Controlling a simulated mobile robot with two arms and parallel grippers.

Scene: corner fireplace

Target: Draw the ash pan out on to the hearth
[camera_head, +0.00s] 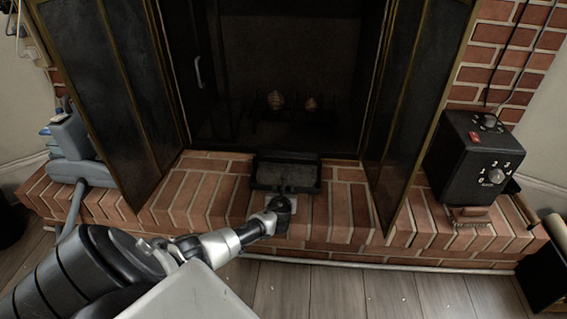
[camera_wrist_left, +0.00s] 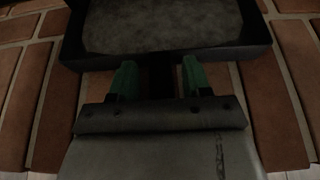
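The ash pan (camera_head: 287,172) is a black rectangular tray with grey ash in it. It lies on the brick hearth (camera_head: 345,215) just in front of the dark firebox opening. Its near wall and ash (camera_wrist_left: 165,25) fill the top of the left wrist view. My left gripper (camera_head: 285,197) is at the near side of the pan. In the wrist view its two green fingertips (camera_wrist_left: 160,78) stand apart, one on each side of a dark handle-like bar, with what looks like a narrow gap on both sides. My right gripper is not in view.
Folding black screen panels (camera_head: 120,95) stand open on the left and right (camera_head: 418,100) of the opening. A black dial box (camera_head: 472,160) sits on the right of the hearth. A grey-blue object (camera_head: 75,150) stands at the left. The hearth's front middle is clear.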

